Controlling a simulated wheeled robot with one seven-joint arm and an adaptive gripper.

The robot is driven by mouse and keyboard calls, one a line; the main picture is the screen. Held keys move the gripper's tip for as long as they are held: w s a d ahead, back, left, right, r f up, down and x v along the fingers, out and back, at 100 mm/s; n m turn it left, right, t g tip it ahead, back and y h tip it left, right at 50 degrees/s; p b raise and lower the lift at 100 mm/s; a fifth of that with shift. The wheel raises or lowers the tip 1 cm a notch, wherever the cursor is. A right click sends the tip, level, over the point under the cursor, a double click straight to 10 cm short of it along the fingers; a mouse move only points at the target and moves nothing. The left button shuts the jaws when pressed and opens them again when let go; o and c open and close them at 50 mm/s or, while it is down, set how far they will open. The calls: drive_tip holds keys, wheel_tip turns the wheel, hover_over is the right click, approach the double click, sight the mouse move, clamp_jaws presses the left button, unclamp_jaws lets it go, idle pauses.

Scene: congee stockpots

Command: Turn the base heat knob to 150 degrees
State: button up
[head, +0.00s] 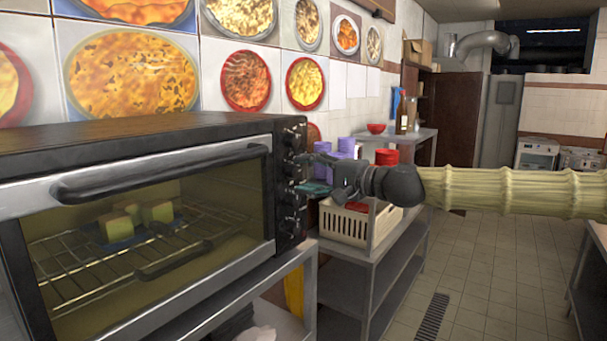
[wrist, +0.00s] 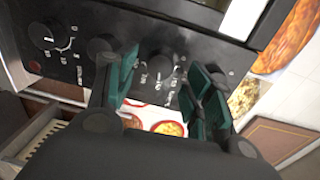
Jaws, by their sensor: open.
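A black toaster oven (head: 150,215) stands at the left in the head view, with a column of dark knobs (head: 290,198) on its right-hand panel. The wrist view shows part of this panel, with a left knob (wrist: 42,35), a middle knob (wrist: 100,45) and a right knob (wrist: 158,65). The labels are too small to read, so I cannot tell which is the base heat knob or its setting. My gripper (head: 318,175) is at the panel. In the wrist view my gripper (wrist: 162,76) is open, its green-padded fingers on either side of the right knob; contact is unclear.
The oven's glass door and handle (head: 165,170) are closed; pale food pieces sit on the rack inside. A cream basket (head: 345,228) stands on a metal shelf behind my gripper, with purple and red items nearby. The tiled floor (head: 480,280) at the right is clear.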

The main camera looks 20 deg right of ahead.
drive_tip(key=shift+v, duration=2.45)
drive_tip(key=shift+d, duration=0.1)
